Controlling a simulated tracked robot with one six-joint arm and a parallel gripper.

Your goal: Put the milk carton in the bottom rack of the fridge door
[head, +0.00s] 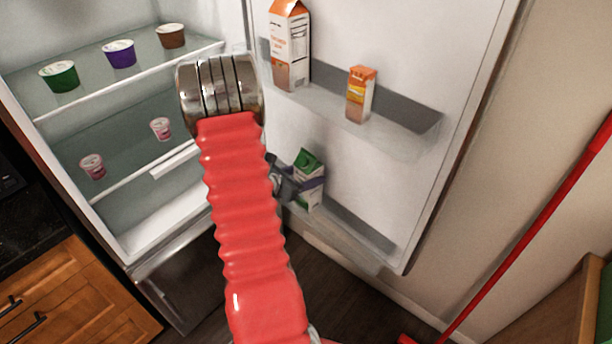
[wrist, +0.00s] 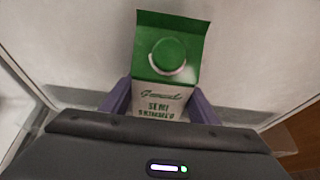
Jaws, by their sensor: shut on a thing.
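The milk carton (head: 308,182) is white and green with a green top. In the head view it stands at the bottom rack (head: 345,228) of the open fridge door. My gripper (head: 296,188) is shut on it, with purple fingers at its sides. In the wrist view the carton (wrist: 166,62) is seen close up, with its round green cap and printed front facing me. The gripper's fingers (wrist: 160,105) flank its lower part. The carton's base is hidden, so I cannot tell whether it touches the rack floor.
The upper door rack (head: 400,125) holds a tall orange-and-white carton (head: 290,48) and a small orange carton (head: 361,94). Fridge shelves at left hold several small tubs (head: 120,54). The bottom rack is clear to the right of the milk. A red pole (head: 530,225) leans at right.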

